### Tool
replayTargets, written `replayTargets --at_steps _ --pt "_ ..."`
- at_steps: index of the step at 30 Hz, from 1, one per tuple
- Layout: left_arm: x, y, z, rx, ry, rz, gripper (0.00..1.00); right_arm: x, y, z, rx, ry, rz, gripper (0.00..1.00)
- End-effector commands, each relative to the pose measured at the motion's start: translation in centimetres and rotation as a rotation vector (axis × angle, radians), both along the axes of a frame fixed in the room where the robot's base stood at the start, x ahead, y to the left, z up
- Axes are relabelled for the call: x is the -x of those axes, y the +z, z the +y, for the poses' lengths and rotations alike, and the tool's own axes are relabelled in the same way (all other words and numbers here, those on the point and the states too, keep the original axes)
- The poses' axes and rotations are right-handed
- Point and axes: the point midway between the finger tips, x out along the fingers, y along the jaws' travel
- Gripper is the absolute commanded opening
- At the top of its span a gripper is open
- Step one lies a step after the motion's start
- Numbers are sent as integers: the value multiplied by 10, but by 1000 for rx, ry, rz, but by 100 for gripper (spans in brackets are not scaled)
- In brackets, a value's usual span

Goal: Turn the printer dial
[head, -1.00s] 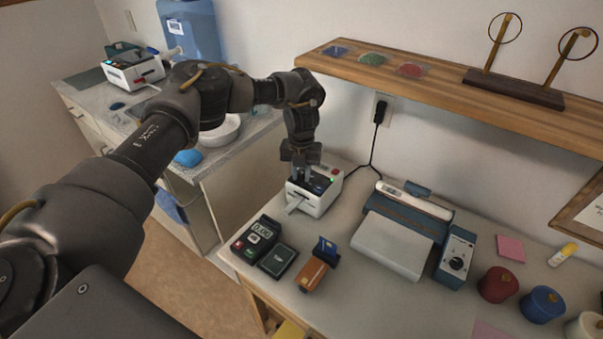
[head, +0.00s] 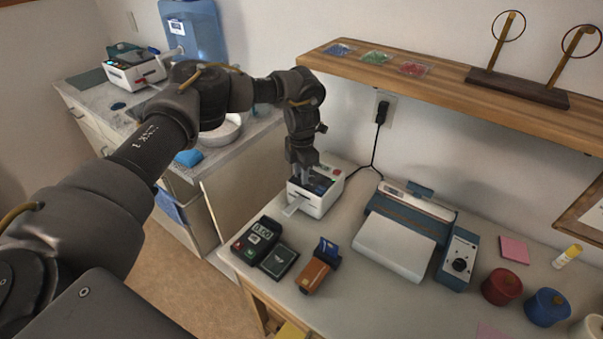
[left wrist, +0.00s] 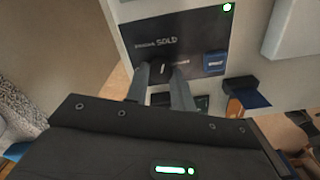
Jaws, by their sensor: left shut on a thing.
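A small white printer (head: 318,203) stands at the left back of the table, with a paper label sticking out of its front slot. Its dark top panel (left wrist: 205,30) fills the upper left wrist view and bears the word "SOLD". A dark dial (left wrist: 162,69) with a white mark sits on this panel. My left gripper (head: 303,180) points down onto the printer's top. In the left wrist view its two fingers are shut on the dial, one on each side; they hide part of it. In the head view the gripper hides the dial. My right gripper is not in view.
A card terminal (head: 255,238) and an orange card reader (head: 314,276) stand in front of the printer. A blue-and-white machine (head: 395,245) with its own knob is to the right. A wooden shelf (head: 450,95) hangs above the back of the table. A black cable runs behind the printer.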

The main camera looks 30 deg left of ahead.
Motion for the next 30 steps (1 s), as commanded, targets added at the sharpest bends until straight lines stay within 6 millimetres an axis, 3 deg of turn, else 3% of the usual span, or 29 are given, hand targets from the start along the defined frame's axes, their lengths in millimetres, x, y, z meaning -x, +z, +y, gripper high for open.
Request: replayTargets --at_steps 9,24,25,30 --pt "0 0 1 -1 -98 -1 1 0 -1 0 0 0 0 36" --pt "0 0 1 -1 -112 -1 1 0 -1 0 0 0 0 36" --pt "0 0 1 -1 -112 -1 28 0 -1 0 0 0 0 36" --pt "-1 0 1 -1 -112 -1 46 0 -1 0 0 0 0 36"
